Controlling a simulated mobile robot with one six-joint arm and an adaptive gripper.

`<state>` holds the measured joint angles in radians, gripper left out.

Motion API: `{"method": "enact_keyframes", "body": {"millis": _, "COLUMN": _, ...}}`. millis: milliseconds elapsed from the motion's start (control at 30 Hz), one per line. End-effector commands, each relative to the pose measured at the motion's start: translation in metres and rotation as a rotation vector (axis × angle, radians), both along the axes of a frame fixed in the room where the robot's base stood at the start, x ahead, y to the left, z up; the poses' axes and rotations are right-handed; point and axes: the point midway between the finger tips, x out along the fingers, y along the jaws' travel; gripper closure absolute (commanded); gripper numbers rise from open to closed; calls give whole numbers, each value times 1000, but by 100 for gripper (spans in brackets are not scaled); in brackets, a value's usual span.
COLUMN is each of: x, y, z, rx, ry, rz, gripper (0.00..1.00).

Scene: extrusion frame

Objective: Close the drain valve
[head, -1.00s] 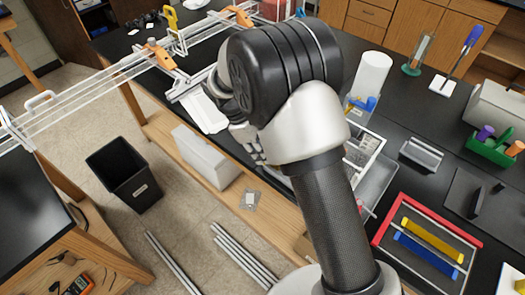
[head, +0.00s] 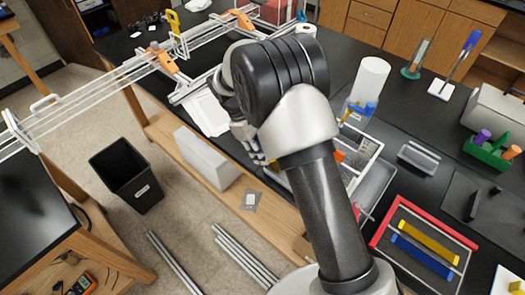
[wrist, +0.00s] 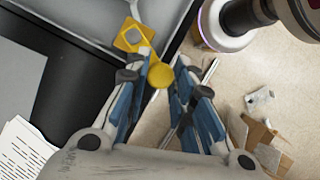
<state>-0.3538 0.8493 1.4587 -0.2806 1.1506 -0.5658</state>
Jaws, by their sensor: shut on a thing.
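In the wrist view, a yellow round-ended handle (wrist: 160,75) lies between the fingertips of my gripper (wrist: 163,66), which is shut on it. In the head view, my gripper (head: 257,157) is low beside the bench's front edge, largely hidden by my arm, and the valve is hidden there.
A white-framed tray (head: 365,150) and a red-edged tray (head: 385,225) with yellow and blue bars lie on the black bench. A white box (head: 207,158) stands on the lower shelf. A black bin (head: 126,176) is on the floor. White rails (head: 90,95) span leftward.

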Motion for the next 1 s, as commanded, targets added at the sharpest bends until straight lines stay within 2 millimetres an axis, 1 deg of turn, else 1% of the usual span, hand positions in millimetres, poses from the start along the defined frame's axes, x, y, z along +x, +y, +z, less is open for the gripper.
{"method": "enact_keyframes", "body": {"millis": 33, "x": 4, "y": 0, "z": 3, "rx": 0, "ry": -2, "rz": -43, "gripper": 100}}
{"method": "enact_keyframes", "body": {"millis": 367, "x": 22, "y": 0, "z": 2, "rx": 1, "ry": -2, "rz": -357, "gripper": 100}}
{"method": "enact_keyframes", "body": {"millis": 700, "x": 39, "y": -6, "z": 1, "rx": 1, "ry": -3, "rz": -679, "gripper": 100}}
{"method": "enact_keyframes", "body": {"millis": 1000, "x": 49, "y": -14, "z": 1, "rx": 0, "ry": -2, "rz": -914, "gripper": 100}}
